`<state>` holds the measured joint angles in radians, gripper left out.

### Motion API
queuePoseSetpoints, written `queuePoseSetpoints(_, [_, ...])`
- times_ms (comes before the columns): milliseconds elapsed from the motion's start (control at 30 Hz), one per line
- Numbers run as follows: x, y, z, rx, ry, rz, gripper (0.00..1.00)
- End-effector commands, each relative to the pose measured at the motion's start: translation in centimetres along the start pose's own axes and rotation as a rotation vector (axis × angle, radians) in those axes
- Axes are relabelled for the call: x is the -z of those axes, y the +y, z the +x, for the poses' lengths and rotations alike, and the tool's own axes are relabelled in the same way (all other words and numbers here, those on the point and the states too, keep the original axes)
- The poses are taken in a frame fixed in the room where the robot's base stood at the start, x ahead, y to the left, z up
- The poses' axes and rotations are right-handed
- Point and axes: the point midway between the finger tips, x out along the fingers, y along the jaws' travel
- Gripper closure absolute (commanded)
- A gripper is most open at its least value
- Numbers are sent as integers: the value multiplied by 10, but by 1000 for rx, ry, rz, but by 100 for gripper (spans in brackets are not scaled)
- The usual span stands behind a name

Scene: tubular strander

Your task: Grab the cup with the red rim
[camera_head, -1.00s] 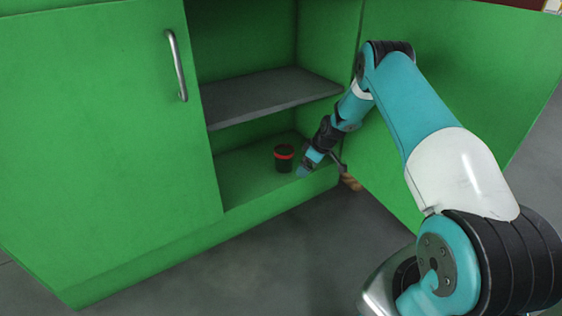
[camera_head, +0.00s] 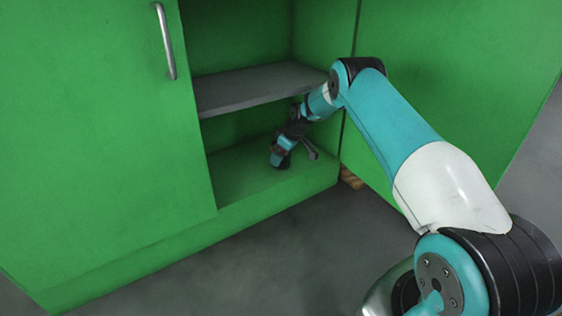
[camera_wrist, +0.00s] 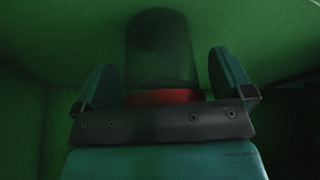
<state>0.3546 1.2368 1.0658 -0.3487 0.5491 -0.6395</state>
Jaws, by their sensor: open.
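The dark cup with the red rim (camera_wrist: 160,97) shows in the wrist view, between the two fingers of my gripper (camera_wrist: 165,80). Its dark body (camera_wrist: 160,45) rises beyond the fingers in that picture, and part of the red rim is hidden behind the gripper's dark bar. The teal fingers are open, one on each side of the cup, with a visible gap on both sides. In the head view my gripper (camera_head: 281,158) is inside the cabinet's lower compartment, and it mostly hides the cup there.
The green cabinet (camera_head: 100,130) has a grey shelf (camera_head: 255,88) just above my arm's end. Its left door is shut and has a metal handle (camera_head: 165,42). The right door (camera_head: 450,70) stands open beside my arm. The compartment floor (camera_head: 235,180) is clear left of the gripper.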

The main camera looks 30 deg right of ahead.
Motion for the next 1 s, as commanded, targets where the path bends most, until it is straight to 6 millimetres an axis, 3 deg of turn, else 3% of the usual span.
queuePoseSetpoints(100, [0, 0, -1, 0, 0, 0, 2])
queuePoseSetpoints(133, [0, 0, -1, 0, 0, 0, 6])
queuePoseSetpoints(300, [0, 0, -1, 0, 0, 0, 45])
queuePoseSetpoints(367, [0, 0, -1, 0, 0, 0, 55])
queuePoseSetpoints(1000, [6, -1, -10, 1, 0, -2, 55])
